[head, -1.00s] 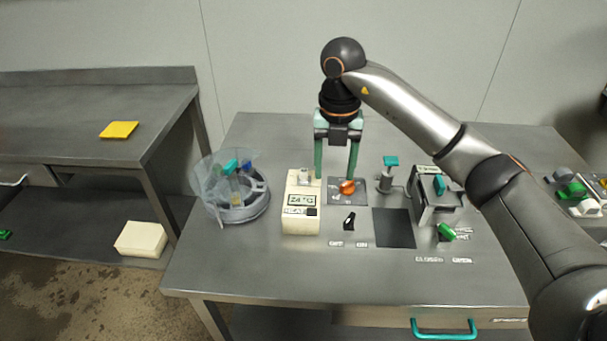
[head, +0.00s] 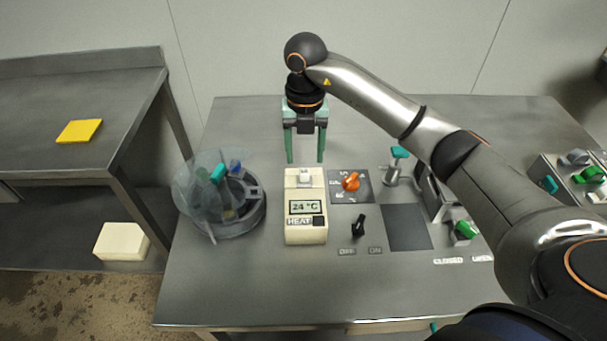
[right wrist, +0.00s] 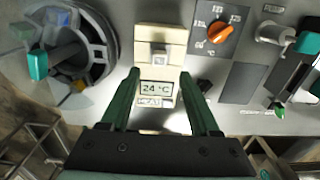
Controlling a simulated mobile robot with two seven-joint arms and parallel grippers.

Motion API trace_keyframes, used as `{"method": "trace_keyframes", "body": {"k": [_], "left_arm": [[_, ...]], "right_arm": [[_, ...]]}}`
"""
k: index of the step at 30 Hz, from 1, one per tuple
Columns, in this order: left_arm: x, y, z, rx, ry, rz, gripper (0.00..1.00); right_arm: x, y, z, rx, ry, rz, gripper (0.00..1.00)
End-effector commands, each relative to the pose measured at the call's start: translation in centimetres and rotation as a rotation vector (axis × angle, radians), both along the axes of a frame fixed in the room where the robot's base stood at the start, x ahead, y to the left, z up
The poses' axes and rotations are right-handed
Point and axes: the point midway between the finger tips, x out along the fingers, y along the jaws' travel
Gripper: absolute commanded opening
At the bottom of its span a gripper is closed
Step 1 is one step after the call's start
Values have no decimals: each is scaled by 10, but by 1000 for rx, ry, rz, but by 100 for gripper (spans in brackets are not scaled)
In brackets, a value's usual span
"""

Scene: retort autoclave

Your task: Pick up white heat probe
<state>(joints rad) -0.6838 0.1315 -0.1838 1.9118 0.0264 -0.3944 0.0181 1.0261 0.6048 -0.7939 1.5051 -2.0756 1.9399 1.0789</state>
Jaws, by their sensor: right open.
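The white heat probe is a cream box (head: 306,235) with a "24 °C" display, a "HEAT" label and a small white block (head: 305,178) on its far end. It lies on the steel table in the head view. It also shows in the right wrist view (right wrist: 161,42), where its display sits between the green fingers. My right gripper (head: 305,160) is open and empty, pointing down just beyond the probe's far end in the head view. In the wrist view its fingertips (right wrist: 160,76) flank the probe, apart from it as far as I can tell. My left gripper is not in view.
A clear round vessel (head: 222,200) stands close left of the probe. An orange dial (head: 351,181), a black switch (head: 358,226) and a dark square plate (head: 408,228) are on its right. A green-handled valve (head: 464,231) is farther right. The table front is clear.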

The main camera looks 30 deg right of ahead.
Motion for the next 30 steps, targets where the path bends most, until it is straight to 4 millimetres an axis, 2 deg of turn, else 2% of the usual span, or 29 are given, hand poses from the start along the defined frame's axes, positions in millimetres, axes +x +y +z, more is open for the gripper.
{"method": "trace_keyframes", "body": {"k": [8, 15, 18, 25, 30], "left_arm": [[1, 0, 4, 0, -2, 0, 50], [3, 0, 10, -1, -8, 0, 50], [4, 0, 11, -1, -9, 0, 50], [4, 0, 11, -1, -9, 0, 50], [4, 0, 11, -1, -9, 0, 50]], "right_arm": [[1, 0, -24, 0, 3, 1, 62], [3, -1, -59, 1, 3, 1, 62], [4, -1, -65, 0, 1, 1, 62], [4, -1, -66, 0, -1, 1, 62], [4, -1, -66, 0, 0, 1, 43]]}}
